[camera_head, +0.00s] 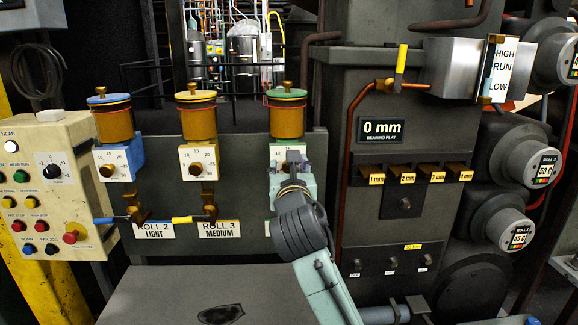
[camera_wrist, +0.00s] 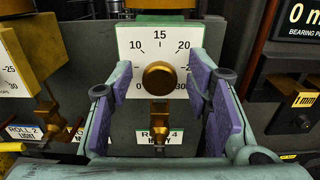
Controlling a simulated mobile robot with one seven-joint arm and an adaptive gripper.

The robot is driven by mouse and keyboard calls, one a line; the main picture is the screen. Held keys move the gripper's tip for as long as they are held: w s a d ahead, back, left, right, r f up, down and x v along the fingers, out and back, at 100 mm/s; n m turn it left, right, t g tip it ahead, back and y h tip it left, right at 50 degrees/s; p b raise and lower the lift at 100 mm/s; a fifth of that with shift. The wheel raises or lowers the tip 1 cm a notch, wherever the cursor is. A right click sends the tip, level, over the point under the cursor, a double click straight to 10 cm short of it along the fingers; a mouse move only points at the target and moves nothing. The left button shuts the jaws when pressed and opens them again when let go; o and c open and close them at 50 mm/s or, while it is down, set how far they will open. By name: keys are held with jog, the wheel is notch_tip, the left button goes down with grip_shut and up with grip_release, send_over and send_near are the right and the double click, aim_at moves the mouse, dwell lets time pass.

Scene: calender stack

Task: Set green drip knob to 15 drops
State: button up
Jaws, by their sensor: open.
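The green drip oiler (camera_head: 286,121) has a green lid and an amber cup, the rightmost of three. Its white dial plate shows at the top of my gripper (camera_head: 292,165), which hides the knob in the head view. In the wrist view the brass drip knob (camera_wrist: 159,77) sits at the middle of the white dial plate (camera_wrist: 136,38), marked 0, 10, 15, 20 and 30. My gripper (camera_wrist: 160,80) is open, with one purple-padded finger left of the knob and one right. Gaps show between pads and knob. I cannot tell which mark the knob points at.
The yellow-lidded oiler (camera_head: 198,118) and blue-lidded oiler (camera_head: 112,122) stand to the left, each with its own dial. A brass valve (camera_wrist: 160,114) hangs below the green dial. A copper pipe (camera_head: 352,125) and a dark machine column stand to the right.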

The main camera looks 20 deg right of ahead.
grip_shut()
dwell(0.6)
jog(key=m+b, duration=0.2)
jog(key=m, duration=0.3)
jog(key=shift+f+m, duration=0.1)
jog(key=shift+m, duration=0.3)
jog(key=shift+d+f+m+p, duration=0.1)
jog(key=shift+m+p, duration=0.35)
jog(key=shift+m, duration=4.75)
jog(key=shift+f+m+p, duration=0.1)
jog(key=shift+m+p, duration=0.3)
jog(key=shift+m, duration=4.8)
